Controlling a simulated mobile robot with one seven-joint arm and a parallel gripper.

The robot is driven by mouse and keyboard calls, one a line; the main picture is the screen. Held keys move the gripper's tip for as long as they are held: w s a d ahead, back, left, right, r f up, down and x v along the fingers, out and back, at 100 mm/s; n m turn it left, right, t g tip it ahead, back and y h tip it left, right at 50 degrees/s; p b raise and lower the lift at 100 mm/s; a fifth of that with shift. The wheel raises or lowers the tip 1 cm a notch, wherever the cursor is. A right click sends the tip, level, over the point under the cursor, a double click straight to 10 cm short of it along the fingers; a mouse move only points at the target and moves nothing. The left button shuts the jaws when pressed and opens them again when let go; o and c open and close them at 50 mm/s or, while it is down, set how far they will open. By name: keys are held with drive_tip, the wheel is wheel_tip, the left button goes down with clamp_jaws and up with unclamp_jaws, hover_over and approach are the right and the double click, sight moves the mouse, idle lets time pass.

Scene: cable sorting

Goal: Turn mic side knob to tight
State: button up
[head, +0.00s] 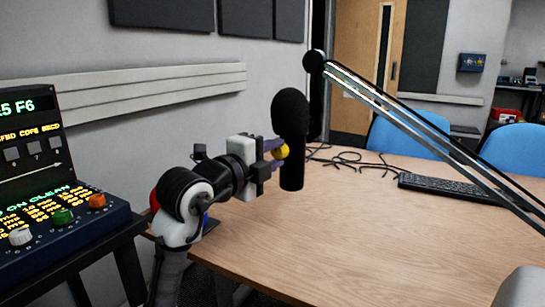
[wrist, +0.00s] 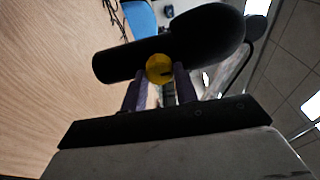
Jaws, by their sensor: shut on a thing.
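The black microphone (head: 291,130) with a foam top hangs upright above the left part of the desk in the head view. It lies across the wrist view (wrist: 190,47). A yellow side knob (head: 282,151) sits on its left side; it also shows in the wrist view (wrist: 159,68). My gripper (head: 276,153) reaches in from the left. Its two purple fingers (wrist: 160,79) are shut on the yellow knob, one on each side. A dark mark shows on the knob's face, but its turned angle is hard to tell.
The microphone's boom arm (head: 420,125) slants down to the right over the wooden desk (head: 350,230). Black cables (head: 345,160) and a keyboard (head: 450,188) lie behind. A control console (head: 60,220) stands at left. Blue chairs (head: 405,137) are beyond the desk. The front desk surface is clear.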

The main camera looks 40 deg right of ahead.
drive_tip(key=shift+s, duration=0.1)
drive_tip(key=o, duration=1)
drive_tip(key=shift+c, duration=0.2)
drive_tip(key=v, duration=1.3)
drive_tip(key=shift+a, duration=0.35)
